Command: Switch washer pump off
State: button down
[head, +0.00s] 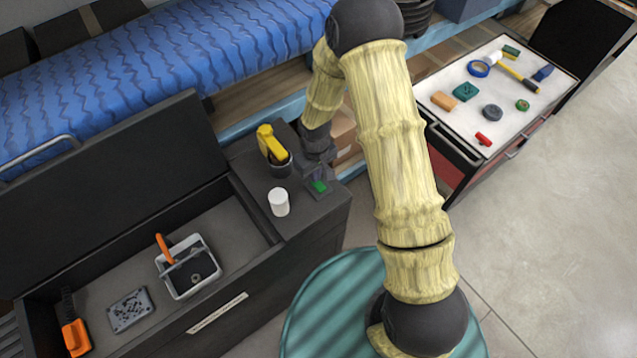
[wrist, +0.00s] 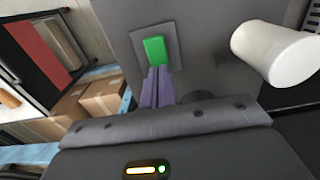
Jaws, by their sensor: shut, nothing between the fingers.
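The pump switch is a green rocker (head: 320,186) on a grey plate, on the washer's top at its right end. In the wrist view the green rocker (wrist: 154,51) stands just beyond my fingertips. My gripper (head: 318,172) points down at the switch; its two purple fingers (wrist: 157,72) are shut together with nothing between them. The tips overlap the rocker's near edge in the wrist view; I cannot tell whether they touch it. The dark washer (head: 140,335) has its lid (head: 110,165) open.
A white cylinder (head: 279,202) and a dark cup with a yellow tool (head: 270,145) stand close left of the switch. A basket (head: 190,272), an orange-handled brush (head: 74,335) and a metal plate (head: 130,310) lie in the washer. Cardboard boxes (wrist: 101,98) sit beyond it.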

notch_tip(320, 180, up, 6)
jog(key=p, duration=0.3)
jog(key=shift+f, duration=0.2)
dwell(0.6)
jog(key=s+d+r+m+t+b, duration=0.2)
jog(key=s+d+r+m+b, duration=0.4)
jog(key=s+d+r+b, duration=0.3)
jog(key=s+d+r, duration=0.2)
jog(key=s+d, duration=0.1)
jog(key=d, duration=0.1)
jog(key=shift+s+d+r+m+t, duration=0.2)
jog(key=shift+d+m+t, duration=0.1)
jog(key=shift+m, duration=0.1)
jog(key=shift+a, duration=0.1)
